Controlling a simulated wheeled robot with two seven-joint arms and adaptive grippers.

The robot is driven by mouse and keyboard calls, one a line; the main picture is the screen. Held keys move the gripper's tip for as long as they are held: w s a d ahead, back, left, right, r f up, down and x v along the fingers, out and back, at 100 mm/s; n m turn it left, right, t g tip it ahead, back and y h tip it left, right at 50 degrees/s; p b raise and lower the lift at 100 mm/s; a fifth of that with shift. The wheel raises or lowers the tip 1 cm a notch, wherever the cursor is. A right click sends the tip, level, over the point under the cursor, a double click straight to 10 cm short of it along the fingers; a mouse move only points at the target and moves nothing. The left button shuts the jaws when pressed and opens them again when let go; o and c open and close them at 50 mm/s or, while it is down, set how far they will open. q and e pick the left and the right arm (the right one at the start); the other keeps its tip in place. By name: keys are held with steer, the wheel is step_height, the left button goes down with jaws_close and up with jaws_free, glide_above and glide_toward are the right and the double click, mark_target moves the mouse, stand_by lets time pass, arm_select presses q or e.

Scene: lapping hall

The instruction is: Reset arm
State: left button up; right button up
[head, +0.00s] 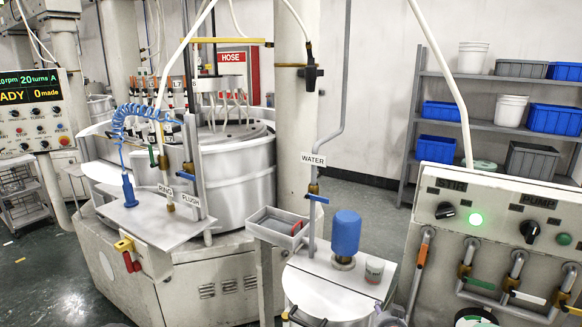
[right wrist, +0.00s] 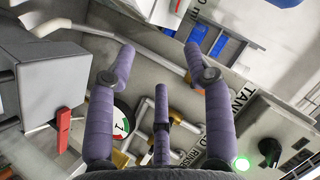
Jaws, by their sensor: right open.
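My right gripper (right wrist: 158,60) shows in the right wrist view, with three purple padded fingers spread apart. It is open and nothing is between the fingers. Behind it are grey pipes (right wrist: 148,40), a round dial gauge (right wrist: 122,128) and a lit green lamp (right wrist: 243,163) on a panel. Neither gripper shows in the head view, and my left gripper is not seen.
In the head view a panel with STIR and PUMP knobs (head: 490,205) stands at the right. The lapping machine (head: 240,180) stands behind.

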steer(key=s+a+f+n+g+y, duration=0.1)
steer(key=s+a+f+n+g, duration=0.2)
steer(key=f, duration=0.5)
steer(key=s+a+f+g+y, duration=0.1)
steer(key=s+a+f+y, duration=0.1)
steer(key=s+a+f, duration=0.4)
steer(key=s+a+f+n+g+y, duration=0.1)
steer(key=s+a+f+g, duration=0.1)
steer(key=s+f, duration=0.3)
steer(key=s+a+f+n+g+y, duration=0.1)
steer(key=s+f, duration=0.5)
steer(key=s, duration=0.6)
steer(key=s+a+f+n+g+y, duration=0.1)
steer(key=s+a+f+n+g, duration=0.2)
steer(key=s, duration=0.5)
steer(key=a+f+g, duration=0.1)
steer(key=a+f, duration=0.1)
steer(key=a, duration=0.1)
steer(key=shift+s+f+g+y, duration=0.25)
steer(key=shift+s+g+y, duration=0.05)
steer(key=shift+g+y, duration=0.1)
